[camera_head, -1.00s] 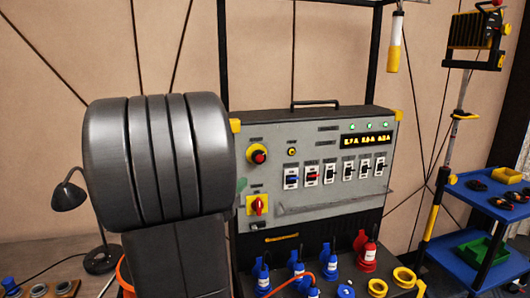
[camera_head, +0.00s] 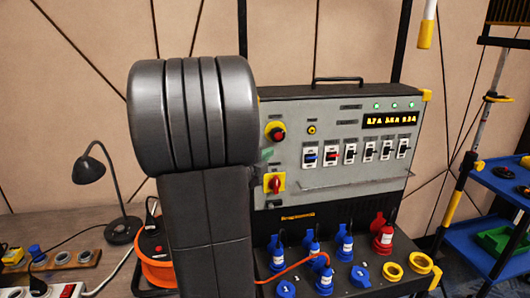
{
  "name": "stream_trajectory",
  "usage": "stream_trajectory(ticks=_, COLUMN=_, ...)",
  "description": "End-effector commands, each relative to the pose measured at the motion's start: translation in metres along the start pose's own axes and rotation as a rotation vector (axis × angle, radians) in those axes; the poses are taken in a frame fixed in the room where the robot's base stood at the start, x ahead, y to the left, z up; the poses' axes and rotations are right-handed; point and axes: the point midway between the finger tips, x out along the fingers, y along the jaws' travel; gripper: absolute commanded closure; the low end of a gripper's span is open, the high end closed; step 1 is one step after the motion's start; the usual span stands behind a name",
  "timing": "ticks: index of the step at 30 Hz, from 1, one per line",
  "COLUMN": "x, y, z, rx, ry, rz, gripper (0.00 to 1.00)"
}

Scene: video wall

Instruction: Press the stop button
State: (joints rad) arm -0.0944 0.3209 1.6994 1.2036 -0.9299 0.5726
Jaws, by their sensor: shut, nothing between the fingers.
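The stop button (camera_head: 278,133) is a round red button on a yellow surround, at the upper left of the grey control panel (camera_head: 345,187). It is unobstructed in this view. A red rotary switch (camera_head: 275,183) on a yellow plate sits below it, and a small yellow button (camera_head: 311,129) is to its right. My dark grey arm stands just left of the button in the picture and hides the panel's left edge. My gripper is not visible; the arm link hides it or it is out of frame.
A row of breaker switches (camera_head: 350,152) and a lit display (camera_head: 390,120) are on the panel. Blue and red sockets with plugs (camera_head: 383,236) stand below, with an orange cable. A desk lamp (camera_head: 90,165) and cable reel (camera_head: 155,262) are left; a blue cart (camera_head: 497,180) is right.

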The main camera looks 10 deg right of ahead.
Motion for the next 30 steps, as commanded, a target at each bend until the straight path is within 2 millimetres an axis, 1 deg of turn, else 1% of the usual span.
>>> stream_trajectory(ticks=1, x=0.012, y=-0.002, z=-0.001, rx=-0.003, ry=0.004, rz=0.000, gripper=1.00)
stream_trajectory(ticks=3, x=0.028, y=-0.002, z=-0.001, rx=-0.002, ry=0.005, rz=0.001, gripper=1.00)
stream_trajectory(ticks=10, x=0.074, y=-0.002, z=0.000, rx=-0.002, ry=0.003, rz=0.001, gripper=1.00)
stream_trajectory(ticks=12, x=0.079, y=-0.003, z=0.010, rx=-0.002, ry=-0.001, rz=0.001, gripper=1.00)
stream_trajectory(ticks=18, x=0.093, y=-0.002, z=0.023, rx=-0.001, ry=0.000, rz=0.000, gripper=1.00)
stream_trajectory(ticks=22, x=0.097, y=-0.001, z=0.027, rx=0.000, ry=0.000, rz=-0.001, gripper=1.00)
stream_trajectory(ticks=30, x=0.098, y=-0.001, z=0.028, rx=0.000, ry=0.000, rz=-0.001, gripper=1.00)
